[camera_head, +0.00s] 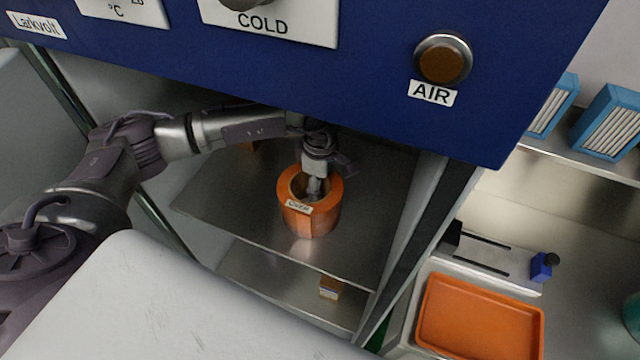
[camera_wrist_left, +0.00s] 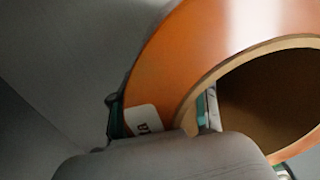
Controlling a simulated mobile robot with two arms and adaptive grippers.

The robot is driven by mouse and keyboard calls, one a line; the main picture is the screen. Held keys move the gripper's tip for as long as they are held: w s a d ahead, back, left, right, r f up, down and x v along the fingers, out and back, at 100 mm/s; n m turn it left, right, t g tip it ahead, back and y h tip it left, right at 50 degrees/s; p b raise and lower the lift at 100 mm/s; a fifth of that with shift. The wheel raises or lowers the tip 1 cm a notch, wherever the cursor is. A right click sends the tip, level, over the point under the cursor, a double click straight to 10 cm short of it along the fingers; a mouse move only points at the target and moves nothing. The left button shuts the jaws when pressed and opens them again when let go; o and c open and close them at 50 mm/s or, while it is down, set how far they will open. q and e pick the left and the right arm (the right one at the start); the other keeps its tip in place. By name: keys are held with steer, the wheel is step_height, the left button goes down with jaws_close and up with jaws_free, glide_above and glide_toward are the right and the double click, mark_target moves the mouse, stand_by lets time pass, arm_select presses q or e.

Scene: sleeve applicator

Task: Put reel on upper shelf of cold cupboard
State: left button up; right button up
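The orange reel (camera_head: 325,219) is a thick ring with a hollow core and a small white label, upright inside the open cold cupboard, over its upper shelf (camera_head: 225,195). Whether its base touches the shelf I cannot tell. My left gripper (camera_head: 315,187) reaches down onto the reel from above. In the left wrist view, the reel (camera_wrist_left: 215,40) fills the upper right, and its wall lies between the fingers of my left gripper (camera_wrist_left: 160,115), one outside and one in the hole. The gripper appears shut on that wall. My right gripper is not in view.
A lower shelf (camera_head: 255,278) holds a small orange-brown box (camera_head: 330,287). A blue panel (camera_head: 300,75) overhangs the opening. To the right are an orange tray (camera_head: 480,318) and blue-framed filters (camera_head: 610,122). The upper shelf has bare room around the reel.

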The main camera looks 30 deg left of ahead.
arm_select(q)
steer(key=shift+r, duration=0.15)
steer(key=shift+w+r, duration=0.1)
steer(key=shift+r, duration=0.15)
step_height(320, 180, up, 10)
steer(key=b, duration=0.4)
steer(key=shift+w+r, duration=0.1)
steer(key=shift+r, duration=0.65)
steer(key=shift+f, duration=0.1)
